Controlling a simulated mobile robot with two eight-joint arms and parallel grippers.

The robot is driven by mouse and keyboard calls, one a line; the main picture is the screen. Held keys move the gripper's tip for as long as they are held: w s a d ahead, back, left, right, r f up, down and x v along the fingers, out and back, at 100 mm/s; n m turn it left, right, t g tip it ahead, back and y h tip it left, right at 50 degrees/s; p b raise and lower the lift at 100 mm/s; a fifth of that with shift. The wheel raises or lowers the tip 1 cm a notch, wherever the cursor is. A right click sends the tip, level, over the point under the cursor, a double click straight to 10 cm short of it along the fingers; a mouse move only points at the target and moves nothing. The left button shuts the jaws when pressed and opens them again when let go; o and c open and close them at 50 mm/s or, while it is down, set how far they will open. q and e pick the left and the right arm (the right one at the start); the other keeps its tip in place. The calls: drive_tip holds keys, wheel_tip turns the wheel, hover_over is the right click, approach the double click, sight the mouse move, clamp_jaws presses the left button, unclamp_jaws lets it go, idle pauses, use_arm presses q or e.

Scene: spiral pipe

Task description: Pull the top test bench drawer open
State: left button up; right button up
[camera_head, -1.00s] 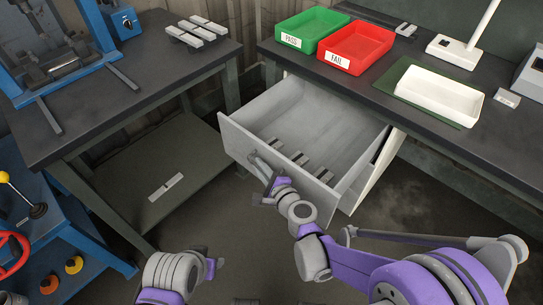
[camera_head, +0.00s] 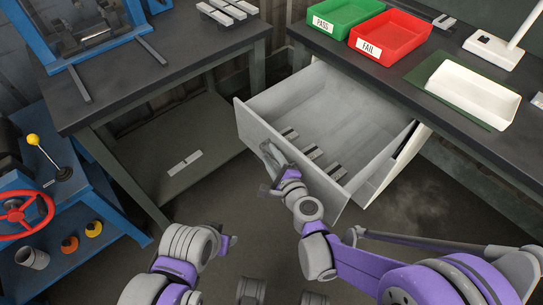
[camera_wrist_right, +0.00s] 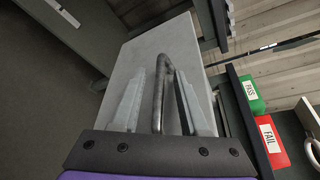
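The top test bench drawer (camera_head: 335,110) is a grey open box under the right-hand bench and stands well pulled out. Several small dark-and-grey pieces lie inside it. Its front panel (camera_head: 247,128) faces me, and its bar handle (camera_wrist_right: 160,85) shows in the right wrist view. My right gripper (camera_head: 272,160) is at the drawer front. In the right wrist view its two fingers (camera_wrist_right: 158,105) are apart, with the handle between them and gaps on both sides. My left gripper (camera_head: 228,244) is low in the head view, away from the drawer; its fingers are too small to read.
Green PASS (camera_head: 340,16) and red FAIL (camera_head: 392,38) trays and a white tray (camera_head: 470,92) stand on the test bench (camera_head: 420,105). Another dark bench (camera_head: 165,60) stands left of the drawer. A blue cart (camera_head: 95,215) with a red wheel is at far left. Floor before the drawer is clear.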

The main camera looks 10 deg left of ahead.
drive_tip(key=p+v, duration=0.1)
drive_tip(key=v, duration=0.9)
drive_tip(key=shift+s+d+p, duration=0.15)
drive_tip(key=shift+s+p, duration=0.15)
drive_tip(key=shift+s, duration=0.05)
drive_tip(key=shift+r, duration=0.15)
